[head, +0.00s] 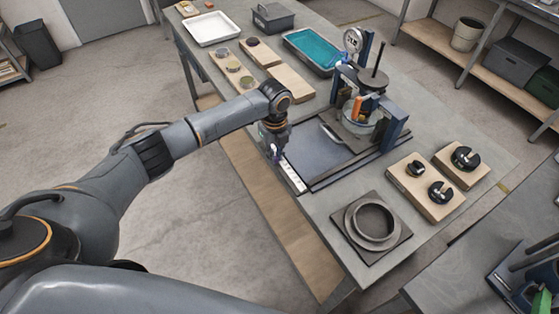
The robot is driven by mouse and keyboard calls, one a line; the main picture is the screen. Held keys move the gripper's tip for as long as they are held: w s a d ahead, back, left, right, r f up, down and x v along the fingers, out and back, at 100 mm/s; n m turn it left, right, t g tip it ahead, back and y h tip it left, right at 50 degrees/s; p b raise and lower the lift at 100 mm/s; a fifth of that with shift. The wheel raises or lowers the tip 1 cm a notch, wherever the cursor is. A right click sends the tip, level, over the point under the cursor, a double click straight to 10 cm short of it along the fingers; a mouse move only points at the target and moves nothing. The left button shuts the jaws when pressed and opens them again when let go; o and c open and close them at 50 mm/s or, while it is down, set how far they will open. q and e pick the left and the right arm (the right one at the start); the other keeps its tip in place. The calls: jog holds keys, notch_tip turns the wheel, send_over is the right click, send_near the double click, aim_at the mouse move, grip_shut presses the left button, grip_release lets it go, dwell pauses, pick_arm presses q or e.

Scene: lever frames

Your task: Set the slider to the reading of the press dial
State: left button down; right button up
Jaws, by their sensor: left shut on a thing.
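The slider's pale scale strip (293,177) runs along the front left edge of a dark plate on the table. My left gripper (276,156) reaches down to the far end of this strip and is shut on the slider, which is mostly hidden by the fingers. The press (395,127) stands behind the plate, with a dark round weight and upright rod. The round press dial (352,40) is mounted at its upper left. Its face is too small to read. My right gripper is not in view.
Wooden blocks with black slotted weights (425,187) and a ring on a square base (372,221) are at the right. A teal tray (312,51), a white tray (210,29) and a grey box (272,17) stand farther back. Bare tabletop (325,205) shows before the plate.

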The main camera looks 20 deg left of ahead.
aim_at(276, 158)
pick_arm(q)
jog(key=shift+s+d, duration=0.15)
jog(key=shift+d, duration=0.05)
jog(key=c, duration=1.7)
grip_release()
jog(key=shift+c, duration=0.2)
jog(key=o, duration=0.4)
jog(key=shift+a, duration=0.1)
jog(key=shift+r, duration=0.1)
notch_tip(276, 158, up, 12)
jog(key=shift+c, duration=0.4)
